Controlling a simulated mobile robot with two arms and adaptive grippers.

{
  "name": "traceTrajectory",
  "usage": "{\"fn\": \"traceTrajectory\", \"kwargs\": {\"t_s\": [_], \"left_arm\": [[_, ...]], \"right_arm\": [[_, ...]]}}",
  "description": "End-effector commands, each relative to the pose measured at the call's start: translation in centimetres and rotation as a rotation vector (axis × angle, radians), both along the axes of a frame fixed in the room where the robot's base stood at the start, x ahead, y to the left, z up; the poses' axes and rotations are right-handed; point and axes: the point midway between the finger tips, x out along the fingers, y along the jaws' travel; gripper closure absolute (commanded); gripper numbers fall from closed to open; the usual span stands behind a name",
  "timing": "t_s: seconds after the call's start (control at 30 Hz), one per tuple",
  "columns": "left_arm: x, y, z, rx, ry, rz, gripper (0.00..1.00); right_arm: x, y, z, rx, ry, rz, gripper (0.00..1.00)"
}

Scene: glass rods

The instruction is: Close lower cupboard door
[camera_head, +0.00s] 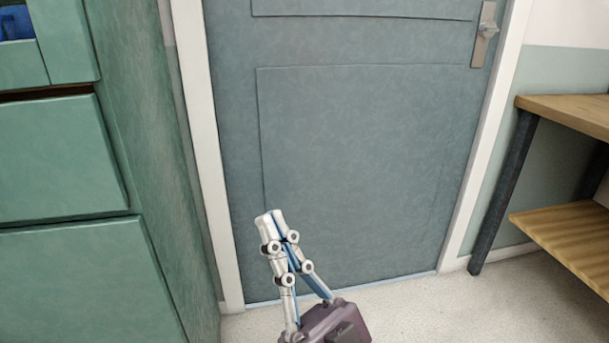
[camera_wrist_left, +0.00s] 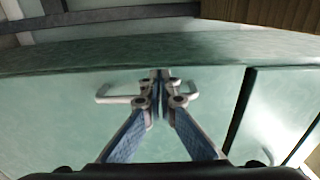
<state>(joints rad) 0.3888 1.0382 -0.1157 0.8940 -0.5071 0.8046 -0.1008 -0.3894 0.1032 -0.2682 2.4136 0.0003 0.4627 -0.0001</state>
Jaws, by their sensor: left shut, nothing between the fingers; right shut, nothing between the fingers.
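A green cupboard stands at the left of the head view, with an upper panel (camera_head: 50,160) and a lower panel (camera_head: 85,285) split by a dark seam. In the left wrist view a pale green cupboard door (camera_wrist_left: 70,120) fills the middle, with a white handle (camera_wrist_left: 112,97) partly hidden behind my fingers. My left gripper (camera_wrist_left: 160,76) is shut and empty in front of the handle; I cannot tell if it touches. My right gripper (camera_head: 268,218) is shut and empty, low in the head view in front of a grey room door.
The grey room door (camera_head: 350,150) with a metal handle (camera_head: 486,30) is closed in its white frame. A wooden table (camera_head: 565,110) with a lower shelf stands at the right. Pale floor (camera_head: 420,310) is open before the door. A dark gap (camera_wrist_left: 240,105) runs beside the cupboard door.

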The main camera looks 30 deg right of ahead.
Motion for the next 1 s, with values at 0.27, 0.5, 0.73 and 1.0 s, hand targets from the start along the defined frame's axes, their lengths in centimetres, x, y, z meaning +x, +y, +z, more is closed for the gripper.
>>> {"fn": "traceTrajectory", "kwargs": {"t_s": [0.27, 0.5, 0.73, 1.0], "left_arm": [[-2.2, 0.7, -0.2, 0.002, 0.005, 0.0, 1.0], [-5.1, 1.5, -0.2, 0.002, 0.006, 0.001, 1.0], [-7.8, 2.2, -0.3, 0.002, 0.006, 0.0, 1.0], [-10.4, 3.0, -0.1, 0.001, 0.002, 0.0, 1.0]], "right_arm": [[0.0, 0.0, 0.0, 0.0, 0.001, 0.0, 1.0], [0.0, 0.0, 0.0, 0.0, 0.001, 0.0, 1.0], [0.0, 0.0, 0.0, 0.0, 0.001, 0.0, 1.0], [0.0, 0.0, 0.0, 0.0, 0.001, 0.0, 1.0]]}}
